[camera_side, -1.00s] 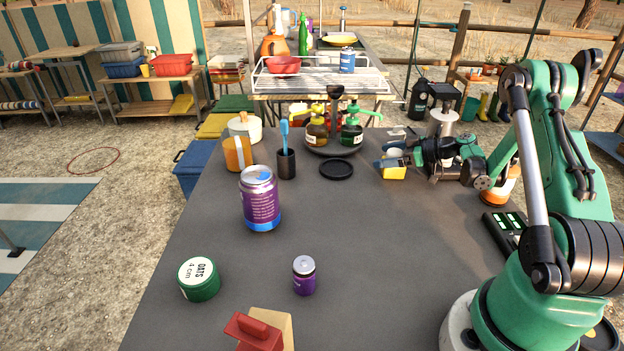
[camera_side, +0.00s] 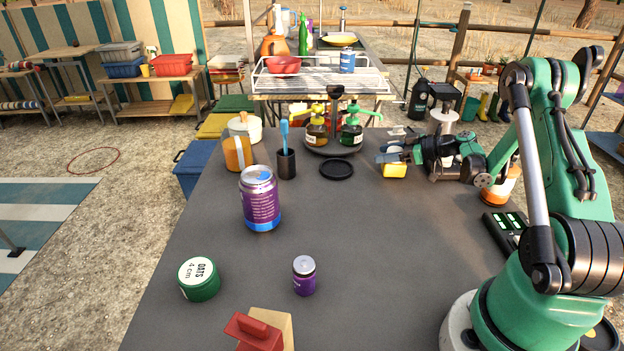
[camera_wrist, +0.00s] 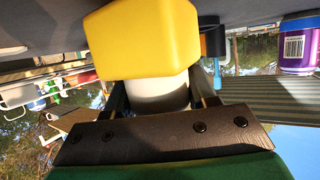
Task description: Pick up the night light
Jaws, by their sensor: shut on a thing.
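The night light, yellow (camera_side: 395,171) with a white part, is at the right rear of the dark table in the side view. In the wrist view its yellow block (camera_wrist: 145,42) and white round part (camera_wrist: 158,95) fill the middle. My gripper (camera_side: 392,156) is shut on it, with the fingers on either side of the white part. The fingers hide part of the night light in the side view. I cannot tell whether it is clear of the table.
A black round lid (camera_side: 337,169) lies left of my gripper, near a tray of pump bottles (camera_side: 351,133) and a dark cup with a blue brush (camera_side: 286,163). A large purple can (camera_side: 260,200) stands farther left. The table's middle right is clear.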

